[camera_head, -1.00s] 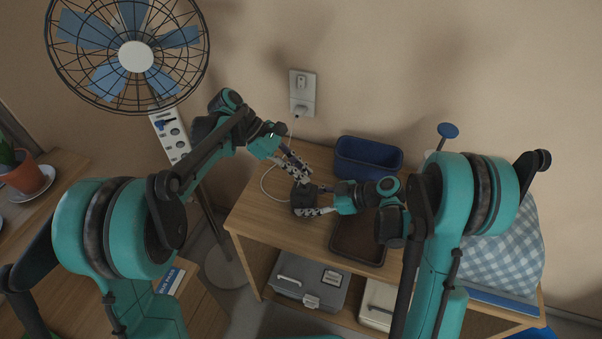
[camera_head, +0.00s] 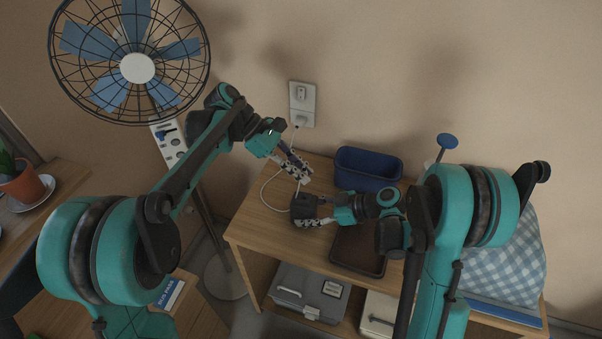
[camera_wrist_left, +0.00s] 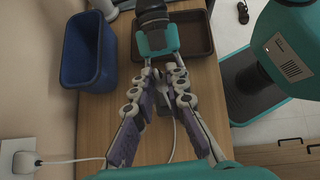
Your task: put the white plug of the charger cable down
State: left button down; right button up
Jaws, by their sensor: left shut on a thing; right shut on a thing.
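My left gripper (camera_head: 301,173) is shut over the wooden table's left end, and its fingers (camera_wrist_left: 165,85) reach up the left wrist view. The white plug of the charger cable is hidden between its fingers. A white cable (camera_head: 298,188) shows just below them, and a stretch of white cable (camera_wrist_left: 173,140) shows between the fingers in the left wrist view. My right gripper (camera_head: 315,213) is shut on a dark block (camera_head: 303,206), just below the left gripper in the head view.
A blue bin (camera_head: 368,169) and a brown tray (camera_head: 357,250) stand on the table (camera_head: 255,225), close to my right arm. A wall outlet (camera_head: 302,103) has a white cable leading down from it. A fan (camera_head: 137,68) stands at the left.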

pick_arm(q)
jog(key=shift+r, duration=0.3)
jog(key=w+a+f+n+t, duration=0.6)
jog(key=w+a+n, duration=0.2)
jog(key=a, duration=0.2)
jog(key=shift+w+f, duration=0.2)
jog(key=shift+f, duration=4.85)
jog(key=shift+f, duration=0.25)
jog(key=shift+f, duration=0.35)
jog(key=c, duration=1.5)
grip_release()
jog(key=shift+c, duration=0.2)
